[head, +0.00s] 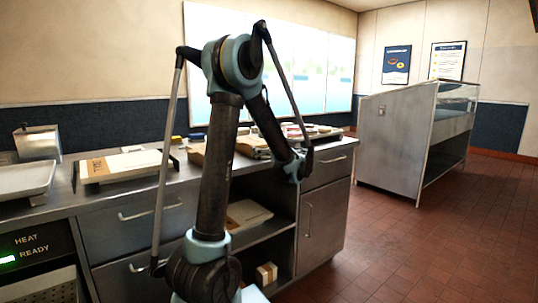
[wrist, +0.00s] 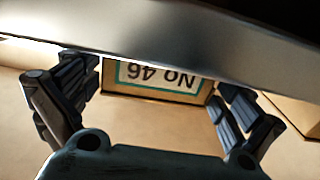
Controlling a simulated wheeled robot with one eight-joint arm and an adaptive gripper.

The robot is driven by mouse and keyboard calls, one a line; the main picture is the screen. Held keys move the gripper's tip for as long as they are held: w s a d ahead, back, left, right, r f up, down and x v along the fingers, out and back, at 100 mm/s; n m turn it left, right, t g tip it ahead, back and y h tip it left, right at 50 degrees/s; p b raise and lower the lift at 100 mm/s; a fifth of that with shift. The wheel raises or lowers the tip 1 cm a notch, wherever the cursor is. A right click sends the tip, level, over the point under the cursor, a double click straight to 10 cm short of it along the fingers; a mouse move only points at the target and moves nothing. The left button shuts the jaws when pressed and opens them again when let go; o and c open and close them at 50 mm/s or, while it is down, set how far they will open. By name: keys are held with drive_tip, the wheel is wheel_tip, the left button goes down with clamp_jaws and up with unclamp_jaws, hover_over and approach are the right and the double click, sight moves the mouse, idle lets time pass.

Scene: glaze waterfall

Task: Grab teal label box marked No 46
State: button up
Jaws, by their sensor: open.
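The box marked No 46 (wrist: 158,77) shows in the wrist view, its white label with a teal border appearing upside down. Its upper part in that view is hidden behind a grey metal edge. My gripper (wrist: 160,100) is open, with one finger on each side of the box face and nothing held. A gap shows between the fingers and the box on at least the left side; I cannot tell how deep the fingers reach. In the head view my arm reaches to the counter's front, and I cannot make out the No 46 box there.
A metal edge (wrist: 170,35) crosses the wrist view close to the fingers. Another cardboard box (wrist: 290,112) is at the right. In the head view the steel counter (head: 325,175) has open shelves holding a flat box (head: 247,213) and a small box (head: 266,272). The tiled floor (head: 420,240) is clear.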

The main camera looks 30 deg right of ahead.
drive_tip(key=shift+w+a, duration=0.1)
drive_tip(key=shift+w, duration=1.35)
drive_tip(key=shift+c, duration=0.6)
drive_tip(key=c, duration=0.6)
drive_tip(key=shift+o, duration=0.2)
